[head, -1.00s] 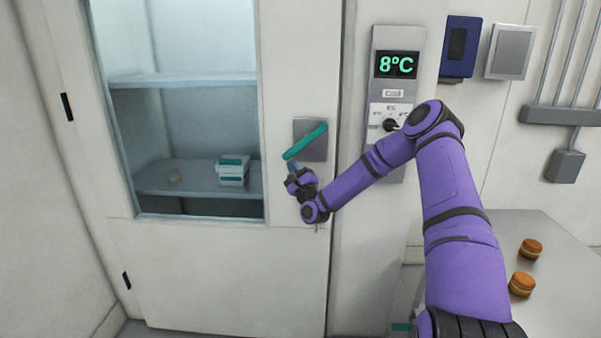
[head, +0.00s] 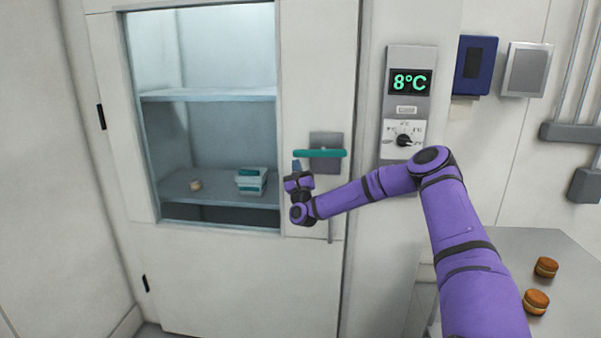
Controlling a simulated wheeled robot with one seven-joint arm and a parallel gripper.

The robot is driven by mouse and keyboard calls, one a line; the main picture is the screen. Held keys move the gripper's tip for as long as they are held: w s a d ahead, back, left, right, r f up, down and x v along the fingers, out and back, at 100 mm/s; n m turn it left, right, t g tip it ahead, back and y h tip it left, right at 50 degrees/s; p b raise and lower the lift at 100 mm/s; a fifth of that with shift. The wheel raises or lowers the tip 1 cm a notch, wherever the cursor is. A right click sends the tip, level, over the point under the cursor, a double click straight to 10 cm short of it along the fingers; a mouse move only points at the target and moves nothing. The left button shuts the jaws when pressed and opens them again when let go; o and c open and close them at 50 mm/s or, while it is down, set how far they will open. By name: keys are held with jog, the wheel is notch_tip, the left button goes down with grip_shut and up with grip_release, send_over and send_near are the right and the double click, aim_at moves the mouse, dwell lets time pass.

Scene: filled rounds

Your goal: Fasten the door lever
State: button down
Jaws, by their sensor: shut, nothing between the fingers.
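The teal door lever (head: 320,154) lies about level across its grey plate (head: 325,138) on the white door (head: 250,272) of a cold cabinet. The door looks closed against its frame. My gripper (head: 296,166) is shut and empty, pointing up just under the lever's left end. It looks touching or very close to the lever; I cannot tell which.
A control panel (head: 391,118) reading 8°C, with a dial (head: 404,140), is right of the door. Through the window, a teal-and-white stack (head: 251,181) and a small round item (head: 195,185) sit on a shelf. A grey table (head: 500,258) at lower right holds two brown-orange filled rounds (head: 546,267) (head: 536,301).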

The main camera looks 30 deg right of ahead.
jog(key=shift+a+r, duration=0.15)
jog(key=shift+r, duration=0.25)
jog(key=shift+w+r, duration=0.15)
jog(key=shift+r, duration=0.25)
jog(key=shift+f, duration=0.1)
jog(key=s+a+f, duration=0.2)
jog(key=s+f, duration=0.1)
jog(key=f, duration=0.3)
jog(key=s+a+f, duration=0.2)
jog(key=s+f, duration=0.1)
jog(key=f, duration=0.3)
dwell(0.3)
